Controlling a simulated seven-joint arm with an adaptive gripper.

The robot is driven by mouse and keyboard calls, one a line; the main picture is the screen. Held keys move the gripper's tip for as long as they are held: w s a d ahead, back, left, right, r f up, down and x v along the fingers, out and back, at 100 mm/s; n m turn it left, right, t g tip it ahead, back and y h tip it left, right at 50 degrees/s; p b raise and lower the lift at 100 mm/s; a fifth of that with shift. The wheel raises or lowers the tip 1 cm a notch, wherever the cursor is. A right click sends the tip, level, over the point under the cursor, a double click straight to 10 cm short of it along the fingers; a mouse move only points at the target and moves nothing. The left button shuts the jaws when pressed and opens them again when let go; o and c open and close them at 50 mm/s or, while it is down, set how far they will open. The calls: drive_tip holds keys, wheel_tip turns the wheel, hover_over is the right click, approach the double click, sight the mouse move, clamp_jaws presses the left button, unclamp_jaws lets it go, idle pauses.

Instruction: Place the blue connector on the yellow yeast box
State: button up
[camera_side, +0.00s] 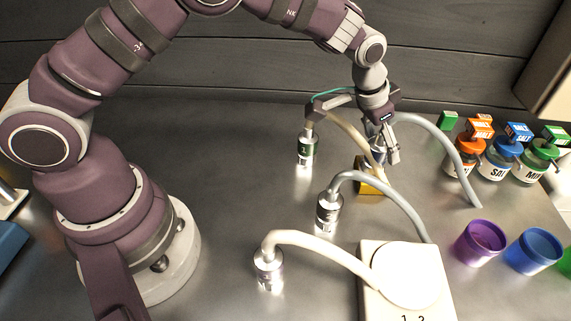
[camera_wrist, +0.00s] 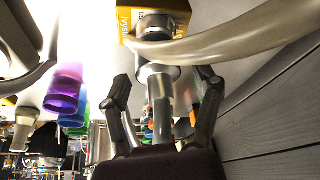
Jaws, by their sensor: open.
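The yellow yeast box (camera_side: 370,187) stands on the steel table below my gripper (camera_side: 383,152) and shows at the top of the wrist view (camera_wrist: 128,18). In the wrist view a metal connector (camera_wrist: 160,90) lies between my spread fingers, its wide end against or just above the box's printed face. A pale hose (camera_wrist: 240,43) runs from it and crosses in front of the box. I take this for the blue connector, though its coloured band is dark and hard to read. My gripper is open around its stem. Contact between connector and box is partly hidden in the side view.
A green-banded connector (camera_side: 306,150) stands left of the box. Two more metal connectors (camera_side: 328,212) (camera_side: 268,270) stand nearer the front, with hoses arching right. Labelled jars (camera_side: 496,165) and coloured cups (camera_side: 481,243) occupy the right. A white device (camera_side: 370,300) sits in front.

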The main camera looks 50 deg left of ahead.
drive_tip(key=s+a+r+n+t, duration=0.1)
drive_tip(key=s+a+r, duration=0.3)
drive_tip(key=s+r, duration=0.35)
drive_tip(key=s+a+r+n, duration=0.1)
drive_tip(key=s+a+r, duration=0.45)
drive_tip(key=r, duration=0.25)
drive_tip(key=s+a+f+n+y, duration=0.1)
drive_tip(key=s+a+n, duration=0.1)
drive_tip(key=s, duration=0.7)
drive_tip(key=shift+s+f+y, duration=0.15)
drive_tip(key=shift+f+y, duration=0.15)
